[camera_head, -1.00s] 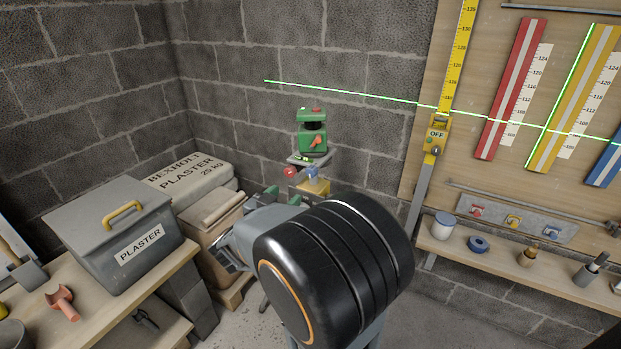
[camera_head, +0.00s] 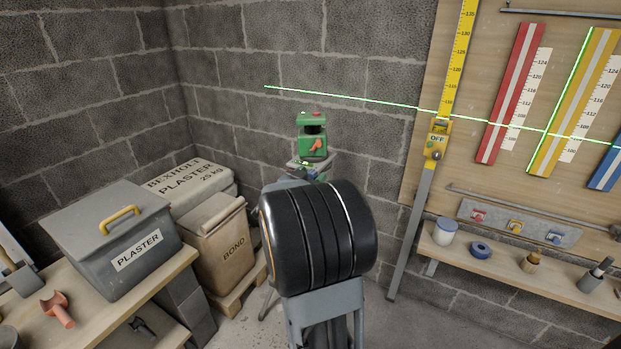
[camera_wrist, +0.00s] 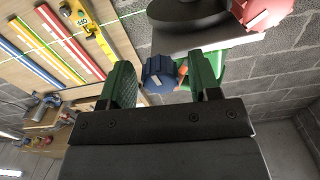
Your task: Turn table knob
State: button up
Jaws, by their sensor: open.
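A blue faceted knob (camera_wrist: 160,75) with a pale mark shows in the wrist view under a dark disc-shaped part (camera_wrist: 190,15). My gripper (camera_wrist: 160,66) is open, with a green-padded finger on either side of the blue knob and gaps visible at both sides. I cannot tell how deep the knob sits between the fingers. A red knob (camera_wrist: 264,12) is at the upper right of the wrist view. In the head view the green laser level (camera_head: 312,146) stands on a small table (camera_head: 308,166). My arm hides the knobs and my gripper there.
A yellow measuring staff (camera_head: 437,142) with an OFF box leans at the right. A shelf (camera_head: 500,262) with small items is at the right.

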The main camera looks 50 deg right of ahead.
jog(key=c, duration=0.9)
jog(key=shift+r+n+p, duration=0.3)
jog(key=shift+n+p, duration=0.3)
jog(key=shift+p, duration=0.6)
jog(key=shift+c, duration=0.2)
jog(key=shift+f+n+p, duration=0.25)
jog(key=shift+n+p, duration=0.4)
jog(key=shift+n, duration=0.15)
jog(key=shift+f, duration=0.1)
jog(key=o, duration=0.9)
jog(key=shift+o, duration=0.2)
